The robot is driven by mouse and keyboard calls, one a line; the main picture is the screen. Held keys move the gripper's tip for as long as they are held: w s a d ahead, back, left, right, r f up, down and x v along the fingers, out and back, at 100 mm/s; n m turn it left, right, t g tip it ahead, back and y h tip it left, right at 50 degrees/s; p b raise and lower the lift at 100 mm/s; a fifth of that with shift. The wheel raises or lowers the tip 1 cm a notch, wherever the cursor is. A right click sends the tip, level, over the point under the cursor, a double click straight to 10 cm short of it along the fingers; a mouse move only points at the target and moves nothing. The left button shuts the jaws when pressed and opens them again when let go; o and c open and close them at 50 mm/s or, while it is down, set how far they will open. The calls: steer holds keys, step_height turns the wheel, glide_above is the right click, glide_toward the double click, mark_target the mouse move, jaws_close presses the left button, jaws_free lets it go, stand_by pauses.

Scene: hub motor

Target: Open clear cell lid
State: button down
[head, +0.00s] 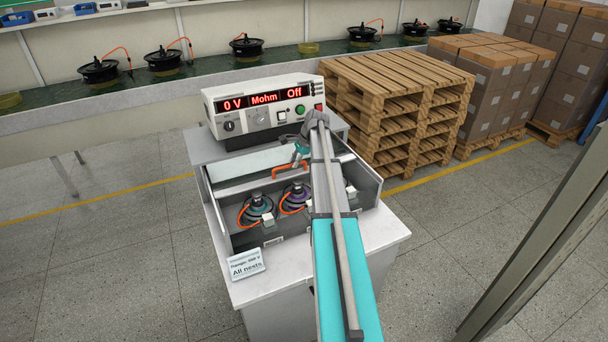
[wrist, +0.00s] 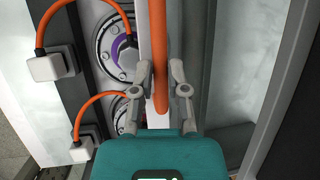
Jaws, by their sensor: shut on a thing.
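The cell (head: 219,225) is a grey open-fronted box on a white bench. Its clear lid is hard to make out; a pale edge bar (head: 243,186) crosses the cell behind the motors. An orange handle (head: 279,169) sits by this bar, and in the wrist view it runs upright (wrist: 158,45) beside a white strip. My gripper (wrist: 159,88) is shut on the orange handle, one finger on each side. In the head view my gripper (head: 300,163) is over the cell, partly hidden by my arm. How far the lid is raised cannot be told.
Two hub motors (head: 257,206) with orange leads sit inside the cell. A tester (head: 263,108) behind reads "0 V Mohm Off". A card (head: 247,264) reading "All nests" stands at the bench front. Stacked pallets (head: 400,105) stand close at the right; open floor lies left.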

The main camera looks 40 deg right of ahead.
steer(key=w, duration=0.3)
steer(key=w+d, duration=0.1)
steer(key=w, duration=0.2)
steer(key=shift+d, duration=0.2)
steer(key=c, duration=0.6)
jaws_free()
steer(key=shift+c, duration=0.2)
steer(key=shift+s, duration=0.2)
steer(key=s+a, duration=0.1)
steer(key=s, duration=0.6)
steer(key=s+a+r+p, duration=0.1)
steer(key=s+a, duration=0.1)
steer(key=s, duration=0.6)
steer(key=s+a, duration=0.2)
steer(key=s, duration=0.6)
steer(key=shift+a+r, duration=0.1)
steer(key=shift+r, duration=0.1)
steer(key=p+v, duration=1.1)
steer(key=v, duration=0.1)
steer(key=shift+d, duration=0.2)
steer(key=shift+r, duration=0.1)
